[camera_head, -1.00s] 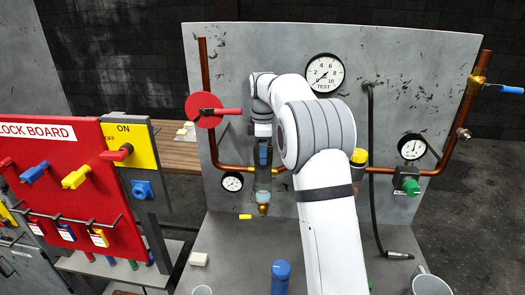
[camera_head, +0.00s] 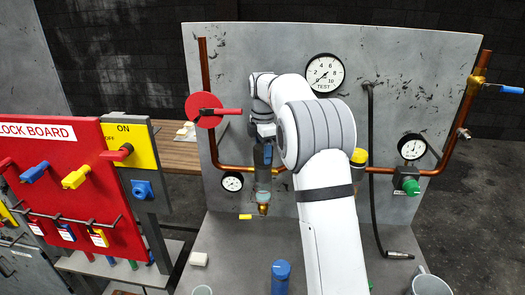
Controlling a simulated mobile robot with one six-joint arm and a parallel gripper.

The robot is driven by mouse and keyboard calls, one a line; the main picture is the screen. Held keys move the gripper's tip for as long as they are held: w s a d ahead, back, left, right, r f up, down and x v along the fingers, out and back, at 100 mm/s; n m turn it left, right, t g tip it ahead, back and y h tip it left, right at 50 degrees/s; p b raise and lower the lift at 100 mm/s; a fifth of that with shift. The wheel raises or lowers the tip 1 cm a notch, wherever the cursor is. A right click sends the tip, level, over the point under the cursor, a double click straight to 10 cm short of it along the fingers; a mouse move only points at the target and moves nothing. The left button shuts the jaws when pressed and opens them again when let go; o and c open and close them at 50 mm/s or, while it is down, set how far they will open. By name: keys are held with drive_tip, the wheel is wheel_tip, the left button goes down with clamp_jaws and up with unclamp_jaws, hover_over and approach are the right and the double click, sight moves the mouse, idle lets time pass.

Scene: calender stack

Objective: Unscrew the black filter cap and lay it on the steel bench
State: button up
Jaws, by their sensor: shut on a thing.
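My gripper (camera_head: 263,162) points down at the top of the clear filter bowl (camera_head: 263,186), left of my white arm. Its jaws are shut around the filter's top, where the black filter cap sits. The jaws hide most or all of the cap, so I cannot tell whether it is loose on its thread. The bowl hangs upright with a brass fitting at its lower end. The grey steel bench (camera_head: 225,240) lies below and in front.
A black hose (camera_head: 374,215) hangs at right. The red lock board (camera_head: 60,190) is at left.

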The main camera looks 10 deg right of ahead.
drive_tip(key=shift+f, duration=0.15)
drive_tip(key=shift+s+n, duration=0.1)
drive_tip(key=shift+n, duration=1)
drive_tip(key=o, duration=1.1)
drive_tip(key=shift+c, duration=0.2)
